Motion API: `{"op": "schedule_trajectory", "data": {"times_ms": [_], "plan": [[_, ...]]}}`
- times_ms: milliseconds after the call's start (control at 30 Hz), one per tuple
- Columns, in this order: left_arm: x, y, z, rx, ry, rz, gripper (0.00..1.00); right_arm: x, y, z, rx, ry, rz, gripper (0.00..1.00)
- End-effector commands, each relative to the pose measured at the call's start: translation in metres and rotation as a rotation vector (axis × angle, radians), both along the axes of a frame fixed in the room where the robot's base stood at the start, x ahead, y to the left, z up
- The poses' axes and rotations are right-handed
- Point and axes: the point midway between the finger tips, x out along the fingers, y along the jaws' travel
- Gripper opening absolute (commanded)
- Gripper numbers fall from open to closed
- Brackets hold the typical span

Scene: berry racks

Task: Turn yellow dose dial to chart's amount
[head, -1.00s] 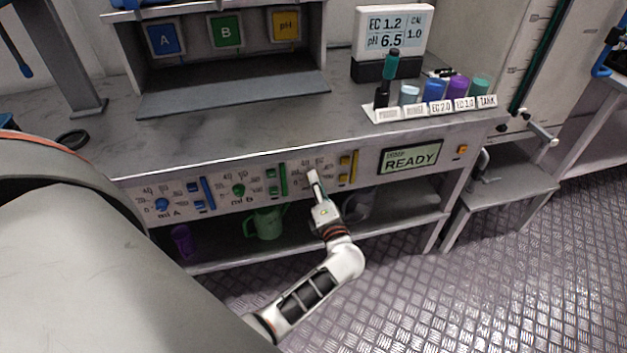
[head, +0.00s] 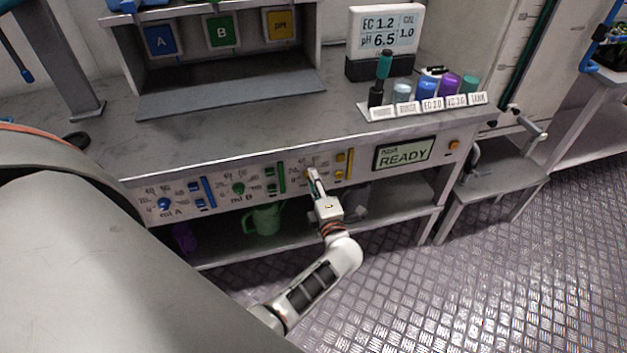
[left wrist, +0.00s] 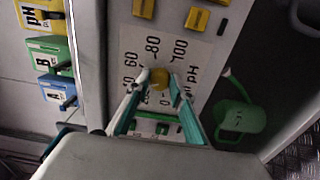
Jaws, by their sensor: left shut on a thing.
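The yellow dose dial (left wrist: 160,77) is on the front panel, with a printed scale around it; 60, 80 and 100 are readable in the left wrist view. My left gripper (left wrist: 160,82) is shut on the dial, one fingertip on each side of it. In the head view my left gripper (head: 313,178) reaches up to the panel and covers most of the dial, so its pointer setting cannot be told. No dose chart can be made out. My right gripper is not in view.
Blue (head: 163,204) and green (head: 238,188) dials sit left on the same panel. Yellow buttons (head: 341,165) and a display (head: 403,154) reading READY are to the right. A green watering can (head: 263,219) stands on the shelf below. Labelled vials (head: 427,88) stand on top.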

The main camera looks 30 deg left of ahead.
Motion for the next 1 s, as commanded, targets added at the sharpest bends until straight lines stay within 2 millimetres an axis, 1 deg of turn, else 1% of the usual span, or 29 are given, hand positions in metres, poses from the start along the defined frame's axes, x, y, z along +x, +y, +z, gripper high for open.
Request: {"op": "schedule_trajectory", "data": {"times_ms": [167, 200, 233, 267, 567, 667, 767, 1000], "plan": [[0.001, -0.001, 0.001, 0.000, -0.003, -0.002, 0.01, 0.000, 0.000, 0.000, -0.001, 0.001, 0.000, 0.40], [0.001, -0.001, 0.001, 0.000, -0.003, -0.002, 0.30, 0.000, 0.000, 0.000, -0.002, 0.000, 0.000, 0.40], [0.001, -0.001, 0.001, 0.000, -0.003, -0.002, 0.38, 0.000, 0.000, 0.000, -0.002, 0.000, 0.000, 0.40], [0.001, 0.000, 0.001, 0.000, -0.003, -0.002, 0.39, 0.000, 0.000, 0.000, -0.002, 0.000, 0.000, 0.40], [0.000, 0.000, 0.000, -0.001, -0.002, -0.001, 0.39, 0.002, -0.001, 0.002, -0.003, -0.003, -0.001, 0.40], [-0.002, -0.003, 0.000, -0.002, -0.001, -0.001, 0.39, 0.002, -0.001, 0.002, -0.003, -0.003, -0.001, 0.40], [-0.008, -0.011, -0.001, -0.003, 0.000, -0.002, 0.39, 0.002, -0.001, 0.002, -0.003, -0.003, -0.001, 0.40], [-0.031, -0.038, 0.000, -0.003, -0.001, -0.001, 0.39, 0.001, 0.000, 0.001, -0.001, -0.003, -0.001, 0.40]]}}
